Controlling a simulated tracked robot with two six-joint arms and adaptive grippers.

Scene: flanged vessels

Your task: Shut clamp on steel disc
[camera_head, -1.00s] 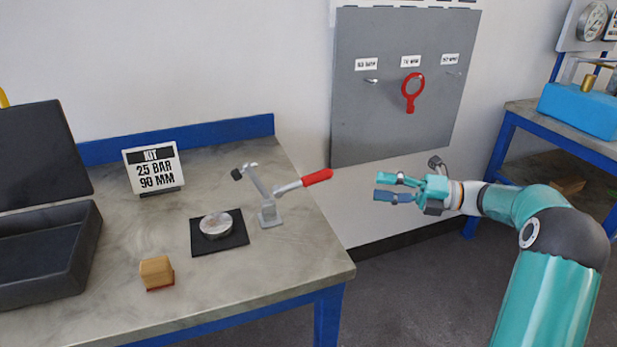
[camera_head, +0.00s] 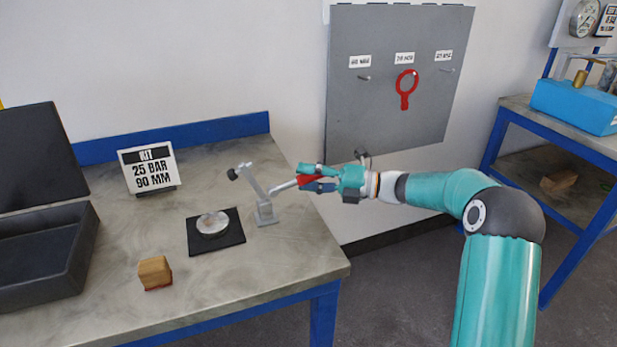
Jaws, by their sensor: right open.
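The steel disc (camera_head: 212,223) lies flat on a black square pad (camera_head: 231,238) on the bench. The toggle clamp (camera_head: 264,208) stands just right of the pad. Its bar is raised and tilted up to the left, with a dark tip (camera_head: 233,174) in the air above the disc, not touching it. Its red handle (camera_head: 306,181) points right, past the bench edge. My right gripper (camera_head: 308,179) is at the red handle, with its open fingers on either side of it. The fingers partly hide the handle. My left gripper is not in view.
A kit sign (camera_head: 150,170) reading 25 BAR 90 MM stands behind the disc. A wooden block (camera_head: 155,272) sits at the front, and a dark open case (camera_head: 40,262) at left. A grey wall board (camera_head: 395,110) holds a red ring tool (camera_head: 405,90).

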